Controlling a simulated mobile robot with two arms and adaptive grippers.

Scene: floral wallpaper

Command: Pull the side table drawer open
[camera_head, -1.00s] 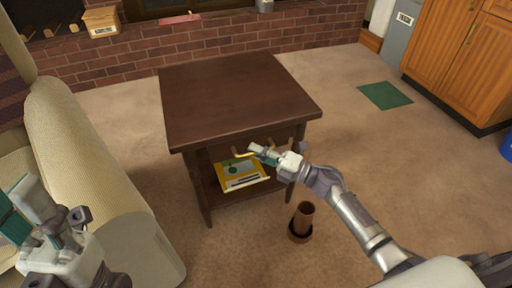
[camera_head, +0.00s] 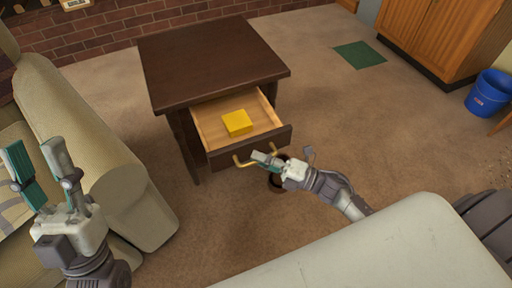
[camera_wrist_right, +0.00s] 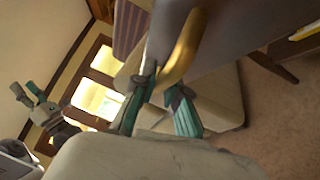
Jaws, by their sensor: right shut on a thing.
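The dark brown side table (camera_head: 210,58) stands in the middle of the head view. Its drawer (camera_head: 252,143) is pulled well out, showing a light wood inside with a yellow block (camera_head: 237,122) in it. My right gripper (camera_head: 262,158) is at the drawer's brass handle (camera_head: 242,162). In the right wrist view the fingers (camera_wrist_right: 160,105) are shut on the curved brass handle (camera_wrist_right: 182,52). My left gripper (camera_head: 42,165) is raised at the left, its fingers apart and empty, away from the table.
A cream armchair (camera_head: 85,130) stands close at the left. A green mat (camera_head: 360,55), wooden cabinets (camera_head: 440,35) and a blue bucket (camera_head: 490,93) are at the right. Carpet between is clear.

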